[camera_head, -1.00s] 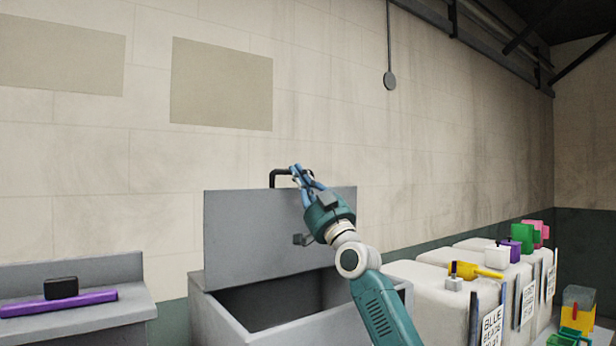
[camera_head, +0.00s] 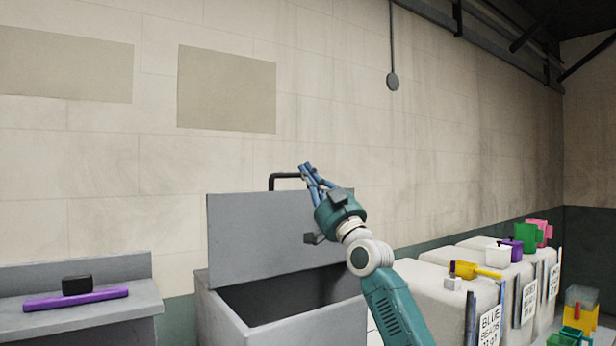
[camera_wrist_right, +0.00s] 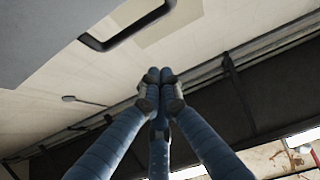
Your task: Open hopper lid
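The grey hopper lid (camera_head: 262,232) stands up, tilted back toward the wall, with its black handle (camera_head: 287,177) at its top edge. The grey hopper (camera_head: 219,312) below is open, and its dark inside shows. My right gripper (camera_head: 307,169) is at the right end of the handle in the head view. In the right wrist view its blue fingers meet at the tips (camera_wrist_right: 160,77) with nothing between them. There the handle (camera_wrist_right: 128,33) lies up and left, apart from the fingers, beside the grey lid (camera_wrist_right: 50,30). My left gripper is not in view.
A grey counter (camera_head: 140,302) at left holds a purple bar (camera_head: 76,299) and a black block (camera_head: 77,285). Right of the hopper stand pale bins (camera_head: 425,285) with colored scoops on top. The wall is close behind the lid.

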